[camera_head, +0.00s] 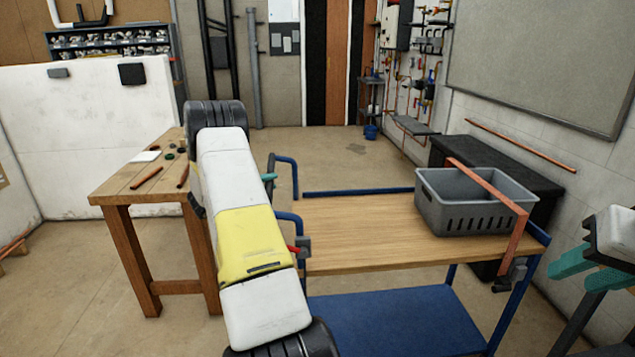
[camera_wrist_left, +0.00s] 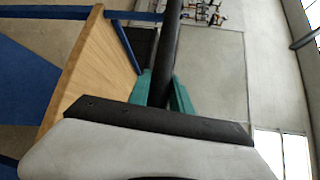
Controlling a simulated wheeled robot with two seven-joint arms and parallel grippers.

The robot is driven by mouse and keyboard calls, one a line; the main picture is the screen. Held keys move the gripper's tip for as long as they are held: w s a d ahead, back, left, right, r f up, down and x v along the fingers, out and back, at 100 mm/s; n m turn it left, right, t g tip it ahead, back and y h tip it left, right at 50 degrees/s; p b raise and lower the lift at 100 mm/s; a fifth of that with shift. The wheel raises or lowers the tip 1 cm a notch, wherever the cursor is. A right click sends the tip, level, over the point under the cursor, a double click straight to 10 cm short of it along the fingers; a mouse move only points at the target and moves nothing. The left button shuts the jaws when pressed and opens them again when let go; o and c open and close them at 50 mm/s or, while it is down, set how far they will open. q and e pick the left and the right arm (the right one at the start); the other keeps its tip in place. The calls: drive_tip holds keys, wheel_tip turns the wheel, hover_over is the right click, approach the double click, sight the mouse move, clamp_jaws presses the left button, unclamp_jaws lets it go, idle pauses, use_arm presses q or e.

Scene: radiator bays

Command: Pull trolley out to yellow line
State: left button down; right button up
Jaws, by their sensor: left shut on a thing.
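The trolley has a wooden top (camera_head: 370,240), a blue lower shelf (camera_head: 400,325) and a blue tube frame. Its handle (camera_head: 287,160) is at its left end, partly hidden behind my left arm. My left gripper (camera_wrist_left: 160,88) is shut around the handle's dark bar (camera_wrist_left: 168,50) in the left wrist view. In the head view only a teal bit of that gripper (camera_head: 269,177) shows. My right gripper (camera_head: 592,270) is open and empty at the right edge, apart from the trolley. No yellow line shows in either view.
A grey crate (camera_head: 460,215) stands on the trolley's right end, with a copper-coloured bar (camera_head: 490,185) across it. A wooden workbench (camera_head: 120,185) with small parts stands to the left. A black chest (camera_head: 510,165) is by the right wall. Floor (camera_head: 325,165) behind the trolley is clear.

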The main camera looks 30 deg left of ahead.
use_arm(q)
drive_tip(key=s+a, duration=0.4)
drive_tip(key=a, duration=0.2)
drive_tip(key=shift+s+a+f, duration=0.1)
drive_tip(key=shift+s+a, duration=0.05)
drive_tip(key=shift+a, duration=0.05)
drive_tip(key=c, duration=1.2)
unclamp_jaws()
drive_tip(key=shift+s+a, duration=0.1)
drive_tip(key=shift+o, duration=0.2)
drive_tip(key=v, duration=0.7)
drive_tip(key=shift+s, duration=0.3)
